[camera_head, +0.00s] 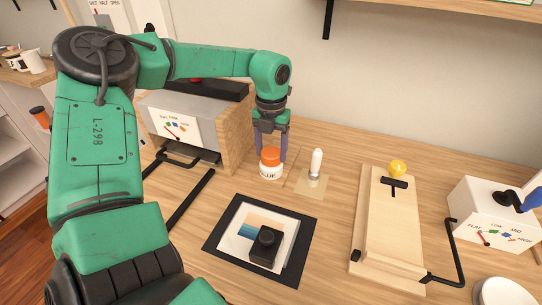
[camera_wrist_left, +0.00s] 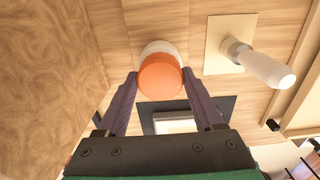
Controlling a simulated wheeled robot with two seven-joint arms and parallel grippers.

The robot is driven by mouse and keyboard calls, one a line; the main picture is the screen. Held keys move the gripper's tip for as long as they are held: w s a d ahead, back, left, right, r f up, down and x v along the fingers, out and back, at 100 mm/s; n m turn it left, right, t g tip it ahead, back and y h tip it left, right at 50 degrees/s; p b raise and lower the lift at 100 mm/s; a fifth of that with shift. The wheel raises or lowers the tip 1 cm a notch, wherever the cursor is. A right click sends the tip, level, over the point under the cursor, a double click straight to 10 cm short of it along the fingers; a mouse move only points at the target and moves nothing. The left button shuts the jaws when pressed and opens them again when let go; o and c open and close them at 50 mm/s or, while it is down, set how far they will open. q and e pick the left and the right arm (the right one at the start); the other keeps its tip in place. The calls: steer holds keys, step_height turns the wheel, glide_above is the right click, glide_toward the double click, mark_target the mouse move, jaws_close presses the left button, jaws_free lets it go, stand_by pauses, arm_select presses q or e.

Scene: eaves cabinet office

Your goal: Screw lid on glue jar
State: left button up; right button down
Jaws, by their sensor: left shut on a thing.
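The glue jar (camera_head: 270,173) is white with dark lettering and stands upright on the wooden desk, left of centre in the head view. An orange lid (camera_head: 270,155) sits on top of it; whether it is threaded on, I cannot tell. My left gripper (camera_head: 270,158) points down from above, with purple fingers on either side of the lid, shut on it. In the left wrist view, the lid (camera_wrist_left: 160,76) is between the fingertips and hides most of the white jar (camera_wrist_left: 160,47). My right gripper is not in view.
A white-tipped tool (camera_head: 316,163) stands on a small tan square right of the jar. A wooden-sided grey box (camera_head: 233,132) is close on the left. A dark-framed picture (camera_head: 222,250) with a black block lies in front. A wooden board (camera_head: 387,235) and white box (camera_head: 485,215) are right.

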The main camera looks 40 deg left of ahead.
arm_select(q)
steer(key=shift+f+m, duration=0.1)
steer(key=shift+m, duration=0.8)
steer(key=m, duration=0.4)
steer(key=shift+m+b, duration=0.3)
steer(key=shift+b, duration=0.05)
steer(key=shift+m, duration=0.8)
steer(key=m, duration=0.4)
steer(key=shift+m, duration=0.3)
steer(key=m, duration=0.3)
